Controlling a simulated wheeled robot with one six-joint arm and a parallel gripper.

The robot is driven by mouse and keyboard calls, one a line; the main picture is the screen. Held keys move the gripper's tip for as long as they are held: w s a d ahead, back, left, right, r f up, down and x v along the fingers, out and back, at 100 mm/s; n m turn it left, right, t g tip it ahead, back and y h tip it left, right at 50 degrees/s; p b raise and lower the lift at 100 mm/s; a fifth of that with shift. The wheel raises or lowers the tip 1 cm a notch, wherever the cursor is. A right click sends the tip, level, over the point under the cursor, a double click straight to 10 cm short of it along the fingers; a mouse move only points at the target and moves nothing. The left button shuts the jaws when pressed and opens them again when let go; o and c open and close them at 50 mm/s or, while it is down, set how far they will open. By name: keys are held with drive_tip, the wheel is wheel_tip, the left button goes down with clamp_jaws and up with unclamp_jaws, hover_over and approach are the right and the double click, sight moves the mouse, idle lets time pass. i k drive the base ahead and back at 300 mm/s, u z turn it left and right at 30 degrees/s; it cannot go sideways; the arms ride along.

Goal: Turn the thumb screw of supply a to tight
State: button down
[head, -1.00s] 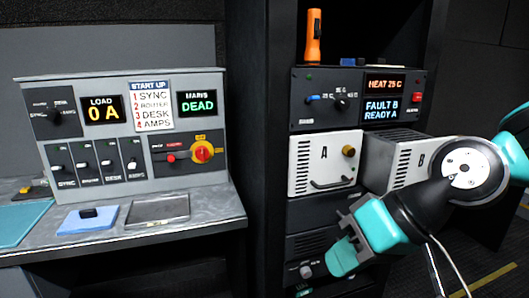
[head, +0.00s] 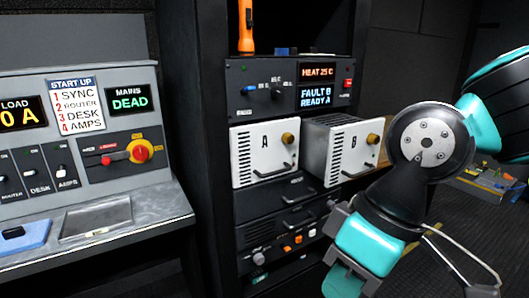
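Supply A (head: 262,158) is a white vented unit marked A in the rack. Its brass thumb screw (head: 287,139) is at the upper right of its face, above a dark handle. Whether the screw is tight cannot be seen. Supply B (head: 345,155), with a similar brass thumb screw (head: 372,140), stands to its right and juts out of the rack. My gripper (head: 343,282) hangs low at the bottom of the head view, below and right of supply A, clear of both supplies. Its fingers are angled away, so their opening does not show.
Above the supplies, a panel (head: 257,110) reads HEAT 25 C, FAULT B, READY A. An orange torch (head: 246,26) stands on top. Lower dark units (head: 262,220) have knobs and orange buttons. A console (head: 75,130) with MAINS DEAD is left.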

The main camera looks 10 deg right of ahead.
sight(288, 138)
drive_tip(key=k, duration=0.5)
drive_tip(key=u, duration=1.65)
drive_tip(key=i, duration=1)
drive_tip(key=z, duration=2.25)
